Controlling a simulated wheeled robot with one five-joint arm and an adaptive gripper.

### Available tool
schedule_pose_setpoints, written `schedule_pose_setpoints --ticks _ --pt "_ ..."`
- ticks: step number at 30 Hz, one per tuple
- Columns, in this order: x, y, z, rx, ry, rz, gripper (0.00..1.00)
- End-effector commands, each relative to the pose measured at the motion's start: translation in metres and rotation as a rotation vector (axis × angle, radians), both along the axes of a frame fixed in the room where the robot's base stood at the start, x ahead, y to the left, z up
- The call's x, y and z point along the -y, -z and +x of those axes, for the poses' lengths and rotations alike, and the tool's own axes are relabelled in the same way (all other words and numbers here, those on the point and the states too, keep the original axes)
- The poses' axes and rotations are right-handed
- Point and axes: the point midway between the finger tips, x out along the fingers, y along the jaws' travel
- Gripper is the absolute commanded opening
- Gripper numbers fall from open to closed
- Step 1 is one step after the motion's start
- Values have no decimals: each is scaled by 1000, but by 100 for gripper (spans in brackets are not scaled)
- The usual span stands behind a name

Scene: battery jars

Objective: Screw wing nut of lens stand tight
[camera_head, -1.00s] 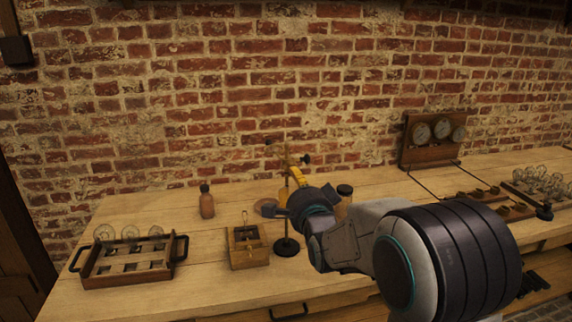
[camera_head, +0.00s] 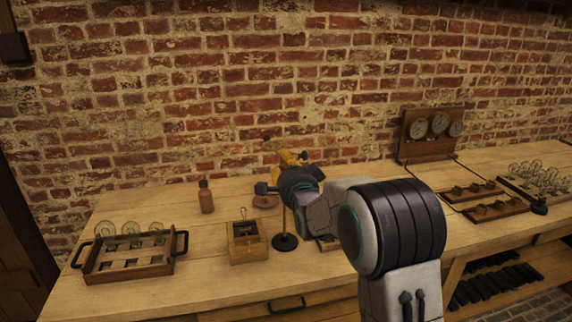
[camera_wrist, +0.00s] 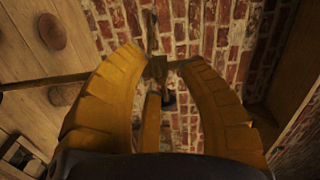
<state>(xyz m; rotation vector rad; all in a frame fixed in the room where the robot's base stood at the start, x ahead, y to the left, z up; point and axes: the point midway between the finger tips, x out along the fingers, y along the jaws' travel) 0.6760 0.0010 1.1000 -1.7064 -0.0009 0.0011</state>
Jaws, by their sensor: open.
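The lens stand has a round black base (camera_head: 285,242) and a thin upright brass rod (camera_head: 284,219) on the bench. Its upper part is mostly hidden behind my gripper in the head view. My gripper (camera_head: 289,158) is at the top of the stand, with its yellow fingers pointing away from me. In the wrist view the fingers of my gripper (camera_wrist: 163,62) are spread, with a brownish clamp block (camera_wrist: 156,68) of the stand between their tips. A dark knob (camera_wrist: 169,101) shows lower between the fingers. I cannot tell which part is the wing nut, or whether the fingers touch anything.
A wooden tray with black handles (camera_head: 128,270) stands at the left. A gauge panel (camera_head: 431,133) stands against the brick wall at the right.

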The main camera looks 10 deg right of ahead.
Motion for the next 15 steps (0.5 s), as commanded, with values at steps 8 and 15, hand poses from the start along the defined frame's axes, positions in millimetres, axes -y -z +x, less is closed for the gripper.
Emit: schedule_pose_setpoints --ticks 8,15 --pt "0 0 0 0 0 0 36" --pt "0 0 0 0 0 0 15"
